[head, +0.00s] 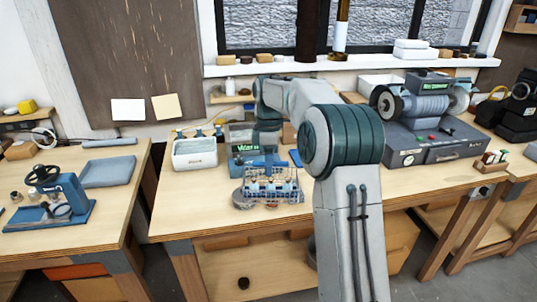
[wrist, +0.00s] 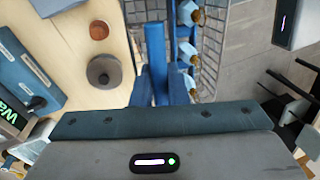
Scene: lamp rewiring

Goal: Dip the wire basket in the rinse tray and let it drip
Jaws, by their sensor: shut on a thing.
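The wire basket (head: 272,190) is a blue-grey mesh holding several small pale pieces. It hangs upright at the front edge of the middle bench. My gripper (head: 267,165) is above the basket and shut on it. In the wrist view my gripper's blue fingers (wrist: 168,55) are at the basket's near side, and the mesh of the wire basket (wrist: 211,40) shows beside them. A shallow blue-grey tray (head: 109,172) lies on the left bench, and a white tub (head: 195,153) stands on the middle bench. I cannot tell which is the rinse tray.
A blue press-like device (head: 60,197) stands left of the shallow tray. A gap separates the left and middle benches. A grey round piece (wrist: 104,73) and a brown disc (wrist: 99,30) lie on the bench beside my gripper. A grinder (head: 425,105) stands at the right.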

